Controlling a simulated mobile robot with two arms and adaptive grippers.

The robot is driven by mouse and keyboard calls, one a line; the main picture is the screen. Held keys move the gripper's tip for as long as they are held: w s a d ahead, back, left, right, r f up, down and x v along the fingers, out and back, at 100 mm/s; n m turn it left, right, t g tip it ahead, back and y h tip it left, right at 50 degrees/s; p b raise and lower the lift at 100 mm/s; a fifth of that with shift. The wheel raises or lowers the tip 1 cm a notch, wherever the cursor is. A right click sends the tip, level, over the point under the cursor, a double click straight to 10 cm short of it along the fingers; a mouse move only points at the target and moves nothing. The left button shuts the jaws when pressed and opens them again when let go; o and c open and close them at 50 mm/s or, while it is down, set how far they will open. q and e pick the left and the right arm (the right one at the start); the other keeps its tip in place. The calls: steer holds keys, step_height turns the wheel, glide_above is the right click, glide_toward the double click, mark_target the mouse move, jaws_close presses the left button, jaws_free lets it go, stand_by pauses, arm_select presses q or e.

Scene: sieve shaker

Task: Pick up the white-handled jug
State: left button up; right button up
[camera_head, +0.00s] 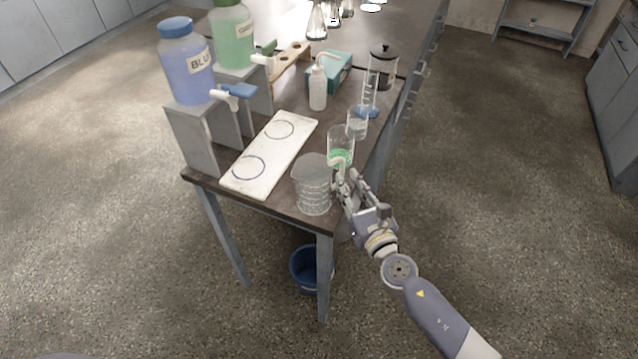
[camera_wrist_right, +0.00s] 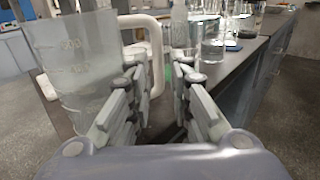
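The white-handled jug (camera_head: 312,188) is a clear, empty-looking beaker with marks on its wall. It stands upright at the table's near corner. Its white handle (camera_head: 339,165) is on the jug's right side. My right gripper (camera_head: 346,185) is beside the jug on the handle side. In the right wrist view the jug (camera_wrist_right: 80,55) fills the left and its handle (camera_wrist_right: 155,45) reaches down between the fingers, close to the left one. The right gripper (camera_wrist_right: 165,75) is open there, with a gap to the right finger. My left gripper is not in view.
A beaker of green liquid (camera_head: 341,143) stands just behind the jug. A smaller beaker (camera_head: 357,123) and a measuring cylinder (camera_head: 370,90) are farther back. A white board with two circles (camera_head: 262,168) lies left. Blue (camera_head: 187,68) and green (camera_head: 232,38) bottles stand on raised stands.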

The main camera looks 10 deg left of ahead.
mark_target(343, 173)
steer(key=x, duration=0.4)
steer(key=shift+w+a+r, duration=0.15)
steer(key=shift+a, duration=0.05)
steer(key=shift+c, duration=0.3)
jaws_close()
steer(key=shift+r, duration=0.25)
